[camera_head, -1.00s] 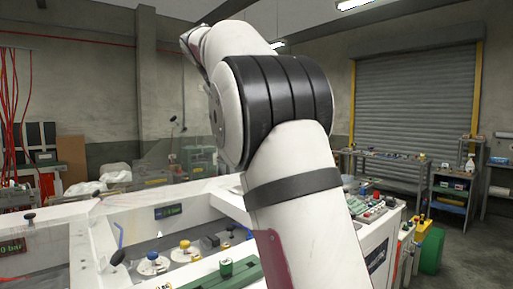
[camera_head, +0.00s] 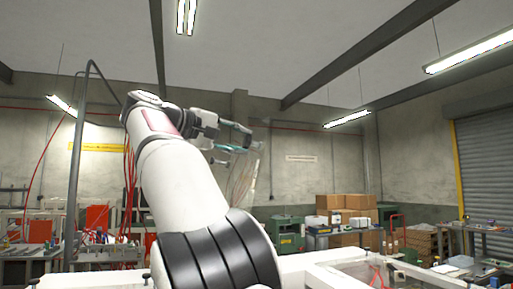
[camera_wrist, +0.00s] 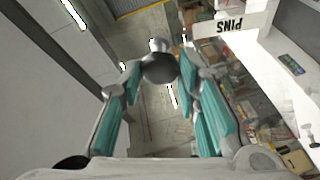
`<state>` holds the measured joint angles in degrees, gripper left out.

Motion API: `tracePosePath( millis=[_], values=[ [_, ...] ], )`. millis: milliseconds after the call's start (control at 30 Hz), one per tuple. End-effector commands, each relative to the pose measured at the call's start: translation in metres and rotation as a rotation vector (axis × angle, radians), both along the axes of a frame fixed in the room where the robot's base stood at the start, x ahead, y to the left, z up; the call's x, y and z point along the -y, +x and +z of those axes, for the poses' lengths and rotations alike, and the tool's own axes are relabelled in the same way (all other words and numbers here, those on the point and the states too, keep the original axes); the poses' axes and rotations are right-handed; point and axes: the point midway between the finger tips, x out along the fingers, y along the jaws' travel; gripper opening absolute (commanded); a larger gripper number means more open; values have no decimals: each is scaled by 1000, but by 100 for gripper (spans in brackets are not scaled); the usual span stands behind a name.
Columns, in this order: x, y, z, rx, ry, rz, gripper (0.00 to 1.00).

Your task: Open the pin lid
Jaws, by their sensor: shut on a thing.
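My gripper (camera_head: 240,146), with teal finger pads, is raised above the white workbench in the head view. In the wrist view, its two fingers (camera_wrist: 160,88) stand on either side of a dark round knob (camera_wrist: 160,68) and are shut on it. A clear panel, apparently the pin lid (camera_head: 243,178), shows faintly below the gripper and looks steeply tilted. Its edges are hard to make out. A white housing marked PINS (camera_wrist: 233,25) stands at the upper right of the wrist view, with the lettering upside down.
White bench frames (camera_head: 310,262) run along the bottom of the head view. Cardboard boxes (camera_head: 345,205) and a green machine (camera_head: 287,235) stand behind. A tall grey post (camera_head: 75,190) rises at left. The air around my gripper looks free.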

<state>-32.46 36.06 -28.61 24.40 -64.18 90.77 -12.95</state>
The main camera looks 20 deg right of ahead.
Motion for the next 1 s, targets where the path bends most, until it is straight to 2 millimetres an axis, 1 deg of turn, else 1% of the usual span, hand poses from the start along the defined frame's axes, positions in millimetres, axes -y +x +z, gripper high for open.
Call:
tracePosePath(
  millis=[100, 200, 567, 600, 667, 700, 1000],
  values=[
    [-8, 0, 2, 0, -22, -1, 0],
    [-11, 0, 2, 0, -30, -1, 0],
    [-12, 0, 2, -1, -33, 1, 0],
    [-12, 0, 2, -1, -33, 1, 35],
    [-12, 0, 2, -1, -33, 0, 48],
    [-12, 0, 2, -1, -33, 1, 51],
    [-12, 0, 1, -2, -31, 0, 51]
  ],
)
